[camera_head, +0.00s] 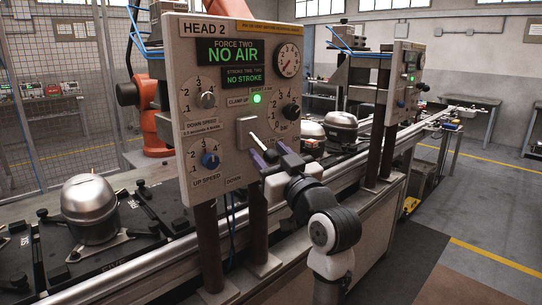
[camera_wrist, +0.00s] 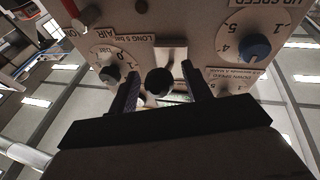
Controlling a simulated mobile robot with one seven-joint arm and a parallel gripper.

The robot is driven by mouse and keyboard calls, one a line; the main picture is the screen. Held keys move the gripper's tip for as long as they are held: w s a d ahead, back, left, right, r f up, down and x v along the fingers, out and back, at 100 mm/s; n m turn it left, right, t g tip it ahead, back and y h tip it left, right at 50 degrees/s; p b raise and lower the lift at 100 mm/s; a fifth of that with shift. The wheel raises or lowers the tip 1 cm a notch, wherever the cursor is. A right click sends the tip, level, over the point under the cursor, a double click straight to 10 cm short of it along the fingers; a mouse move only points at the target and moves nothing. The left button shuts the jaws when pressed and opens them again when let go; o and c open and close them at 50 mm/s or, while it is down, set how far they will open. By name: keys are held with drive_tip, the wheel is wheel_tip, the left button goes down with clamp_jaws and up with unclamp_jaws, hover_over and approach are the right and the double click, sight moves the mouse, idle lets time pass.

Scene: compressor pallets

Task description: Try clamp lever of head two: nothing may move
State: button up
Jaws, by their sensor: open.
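The head two panel (camera_head: 228,75) is a grey upright box marked "HEAD 2". Its clamp lever (camera_head: 256,139) is a pale stick on a light plate, angled down to the right, between the labels "CLAMP UP" and "DOWN". My gripper (camera_head: 266,149) is open in front of the panel, with one finger on each side of the lever's end. In the wrist view, my gripper (camera_wrist: 160,72) has its fingers apart around the lever's dark round knob (camera_wrist: 158,82). I cannot tell whether either finger touches it.
The displays (camera_head: 232,51) read "NO AIR" and "NO STROKE"; a green lamp (camera_head: 257,99) is lit. Knobs flank the lever, including the blue up speed knob (camera_head: 210,160). A compressor (camera_head: 90,207) stands at left. A second panel (camera_head: 408,75) stands behind right. Open floor lies at right.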

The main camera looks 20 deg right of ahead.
drive_tip(key=b+v, duration=0.3)
drive_tip(key=v, duration=1)
drive_tip(key=shift+s+f, duration=0.15)
drive_tip(key=shift+s, duration=0.2)
